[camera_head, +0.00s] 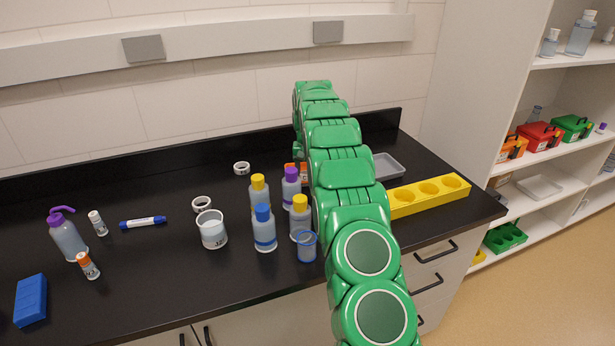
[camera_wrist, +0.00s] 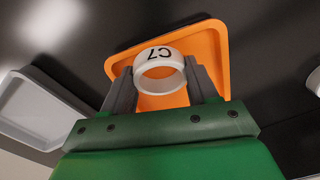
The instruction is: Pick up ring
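In the wrist view a white ring (camera_wrist: 158,54) marked C7 sits between the two fingers of my gripper (camera_wrist: 160,82). Both fingers appear to touch its sides. Behind it is an orange tray (camera_wrist: 207,50); I cannot tell whether the ring touches the tray. Two other white rings lie flat on the black bench: one at the back (camera_head: 241,168) and one nearer (camera_head: 201,203), behind a white labelled cup.
Several capped bottles (camera_head: 264,230) and a blue-rimmed cup (camera_head: 306,248) stand close left of my arm. A yellow holed block (camera_head: 424,205) and a grey tray (camera_head: 388,167) are to its right. A marker (camera_head: 143,222) and a blue block (camera_head: 31,299) lie at left.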

